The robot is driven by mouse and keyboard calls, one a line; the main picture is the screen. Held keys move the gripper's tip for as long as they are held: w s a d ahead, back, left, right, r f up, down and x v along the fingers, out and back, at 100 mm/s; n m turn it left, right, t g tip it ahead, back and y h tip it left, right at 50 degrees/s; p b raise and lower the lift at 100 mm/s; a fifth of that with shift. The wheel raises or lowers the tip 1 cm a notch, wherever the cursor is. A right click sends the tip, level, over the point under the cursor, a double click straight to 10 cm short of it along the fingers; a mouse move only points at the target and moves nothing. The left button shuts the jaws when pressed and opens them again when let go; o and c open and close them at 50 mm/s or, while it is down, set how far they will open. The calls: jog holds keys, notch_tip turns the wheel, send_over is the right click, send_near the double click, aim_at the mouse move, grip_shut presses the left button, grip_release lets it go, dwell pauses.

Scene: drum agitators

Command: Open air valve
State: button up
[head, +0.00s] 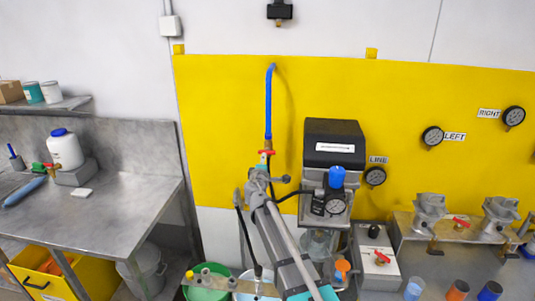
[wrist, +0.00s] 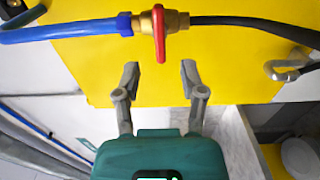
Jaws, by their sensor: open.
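The air valve (wrist: 177,21) has a brass body and a red lever (wrist: 159,34). A blue hose (wrist: 70,29) joins it on one side and a black hose (wrist: 240,22) on the other. In the wrist view the lever lies across the line of the hoses. My gripper (wrist: 161,75) is open and empty, its fingers spread on either side of the lever's line, short of it and not touching. In the head view the red lever (head: 266,152) shows just above the end of my arm, below the blue hose (head: 268,105); my arm hides what is below it.
A yellow panel (head: 220,100) lies behind the valve. A black-topped unit (head: 333,140) with a blue knob (head: 336,177) and gauge stands close on the right. Left is a steel bench (head: 90,205); buckets stand below. The panel left of the valve is clear.

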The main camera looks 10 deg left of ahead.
aim_at(267, 151)
jog(key=w, duration=0.7)
jog(key=shift+w+d, duration=0.15)
jog(key=shift+w, duration=0.25)
grip_shut()
jog(key=shift+d, duration=0.1)
